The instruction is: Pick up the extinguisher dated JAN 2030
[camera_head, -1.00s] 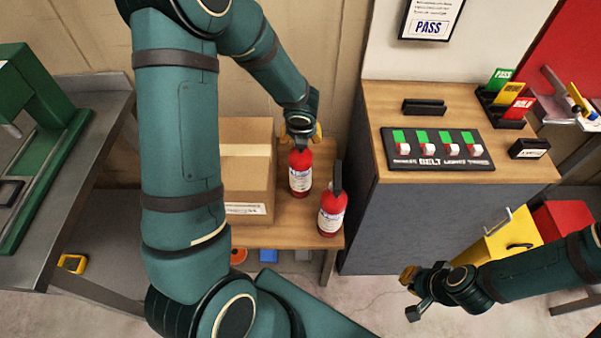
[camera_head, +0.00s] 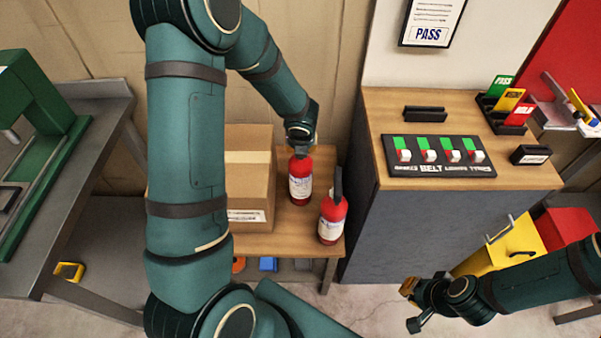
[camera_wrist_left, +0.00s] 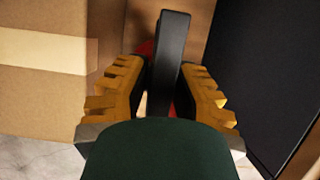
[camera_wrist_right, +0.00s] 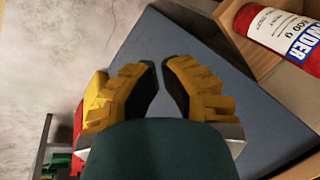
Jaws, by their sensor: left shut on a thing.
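Two red extinguishers with black tops stand on a low wooden shelf in the head view: a rear one (camera_head: 300,188) and a front one (camera_head: 332,222). Their dates are too small to read. My left gripper (camera_head: 301,150) is at the top of the rear extinguisher. In the left wrist view, its yellow fingers (camera_wrist_left: 164,85) are shut on both sides of the black top part (camera_wrist_left: 170,50), with red body showing behind. My right gripper (camera_head: 411,305) is low at the right, away from both; its fingertips (camera_wrist_right: 160,68) nearly meet in the right wrist view, with nothing between them.
A cardboard box (camera_head: 250,180) stands just left of the rear extinguisher. A grey cabinet (camera_head: 385,235) with a wooden top and switch panel (camera_head: 438,156) rises on the right. The red extinguisher at the right wrist view's corner (camera_wrist_right: 285,30) bears a "POWDER" label.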

